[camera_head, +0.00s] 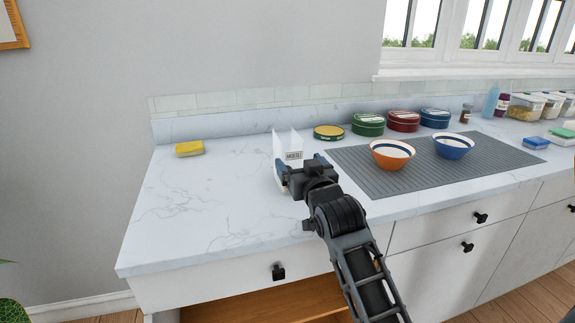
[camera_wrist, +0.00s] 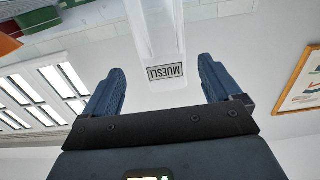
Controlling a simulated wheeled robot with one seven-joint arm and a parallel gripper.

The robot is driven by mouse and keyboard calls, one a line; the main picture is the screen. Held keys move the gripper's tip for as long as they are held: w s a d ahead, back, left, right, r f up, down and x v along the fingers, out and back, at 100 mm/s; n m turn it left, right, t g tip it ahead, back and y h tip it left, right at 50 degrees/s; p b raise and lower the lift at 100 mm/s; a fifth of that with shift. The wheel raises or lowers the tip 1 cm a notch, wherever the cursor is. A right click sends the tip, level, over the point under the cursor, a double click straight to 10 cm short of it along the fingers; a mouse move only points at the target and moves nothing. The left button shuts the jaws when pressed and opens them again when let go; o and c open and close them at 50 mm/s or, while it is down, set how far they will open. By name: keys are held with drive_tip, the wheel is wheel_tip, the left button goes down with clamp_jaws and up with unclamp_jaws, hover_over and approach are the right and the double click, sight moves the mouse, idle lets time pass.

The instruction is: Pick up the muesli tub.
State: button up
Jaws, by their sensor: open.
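The muesli tub (camera_head: 286,146) is a clear, pale container with a "MUESLI" label, standing on the white marble counter. In the wrist view the tub (camera_wrist: 155,35) appears upside down, at the top centre, with its label between the finger lines. My gripper (camera_head: 299,164) is open and level at the tub's near side. In the wrist view its blue fingers (camera_wrist: 161,68) lie left and right of the tub, with a gap on each side. I cannot tell how far the fingertips reach along it. My gripper hides the tub's lower part in the head view.
A yellow sponge (camera_head: 189,148) lies to the left. A yellow-lidded tin (camera_head: 328,132) and a green tin (camera_head: 367,125) stand behind right. A grey mat (camera_head: 400,180) holds an orange bowl (camera_head: 392,153) and a blue bowl (camera_head: 453,146).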

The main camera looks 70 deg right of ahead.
drive_tip(key=x, duration=0.2)
drive_tip(key=shift+w+d+r, duration=0.1)
drive_tip(key=shift+w+d, duration=0.1)
drive_tip(key=shift+d, duration=0.1)
drive_tip(key=shift+w+p+x, duration=0.2)
drive_tip(key=shift+p+x, duration=0.65)
drive_tip(key=shift+x, duration=1.7)
drive_tip(key=shift+a, duration=0.2)
drive_tip(key=shift+c, duration=0.4)
drive_tip(key=c, duration=1.1)
drive_tip(key=shift+r, duration=0.15)
